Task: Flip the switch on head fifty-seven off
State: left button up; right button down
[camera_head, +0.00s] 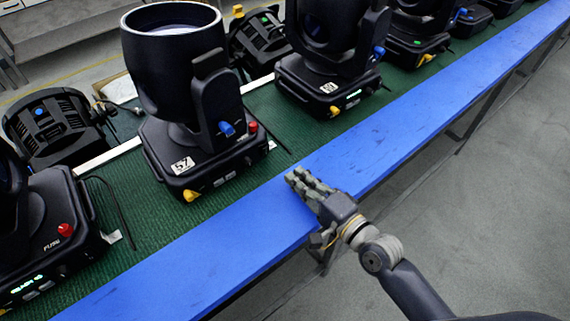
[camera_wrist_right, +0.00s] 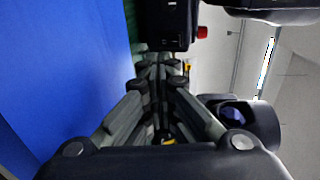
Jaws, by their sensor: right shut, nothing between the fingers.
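Head fifty-seven (camera_head: 178,125) is a black moving-head lamp with a wide round barrel, standing upright on the green mat. Its white label (camera_head: 182,165) reads 57. Its base has a red knob (camera_head: 252,127), a blue knob (camera_head: 227,129) and a yellow knob (camera_head: 191,195). Small pale parts (camera_head: 224,179) sit on the front face; which is the switch is too small to tell. My right gripper (camera_head: 297,177) is shut and empty over the blue ledge, right of the head and apart from it. In the wrist view its fingers (camera_wrist_right: 156,62) point toward a black base (camera_wrist_right: 165,22).
A blue ledge (camera_head: 385,144) runs in front of the lamps. Another lamp (camera_head: 325,85) stands to the right, with more beyond. A lamp (camera_head: 45,225) with a lit green display is at left. The grey floor (camera_head: 480,220) is clear.

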jog(key=shift+v, duration=1.85)
